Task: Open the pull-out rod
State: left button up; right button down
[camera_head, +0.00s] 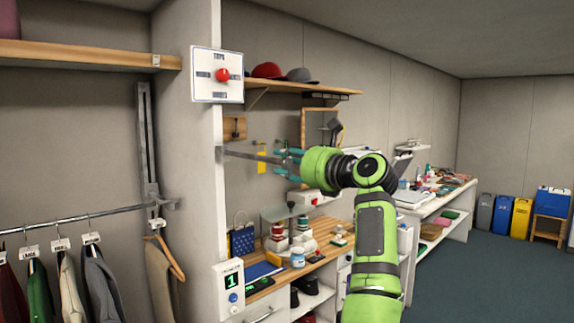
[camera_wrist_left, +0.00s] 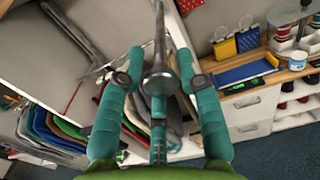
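The pull-out rod (camera_head: 242,156) is a thin grey metal bar. In the head view it runs right from the white post's edge toward my left gripper (camera_head: 289,157). In the left wrist view the rod (camera_wrist_left: 159,40) comes down from the top, and its rounded end lies between the teal fingers of my left gripper (camera_wrist_left: 160,58). The fingers stand apart on either side of the rod's end, with no clear grip on it. Whether any finger touches it, I cannot tell. My right gripper is not in view.
A hanging rail (camera_head: 75,223) with clothes is at left. A control panel with a red knob (camera_head: 223,75) is on the white post above the rod. A wooden counter (camera_head: 325,254) with small items stands below my left arm. Open floor (camera_head: 480,270) lies at right.

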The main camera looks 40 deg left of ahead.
pick_arm(q)
jog(key=shift+o, duration=0.5)
jog(key=shift+s+d+r, duration=0.1)
jog(key=shift+d+r, duration=0.1)
jog(key=shift+r, duration=0.05)
jog(key=s+d, duration=0.1)
jog(key=d, duration=1.1)
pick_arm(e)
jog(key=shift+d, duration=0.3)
pick_arm(q)
jog(key=shift+d, duration=0.1)
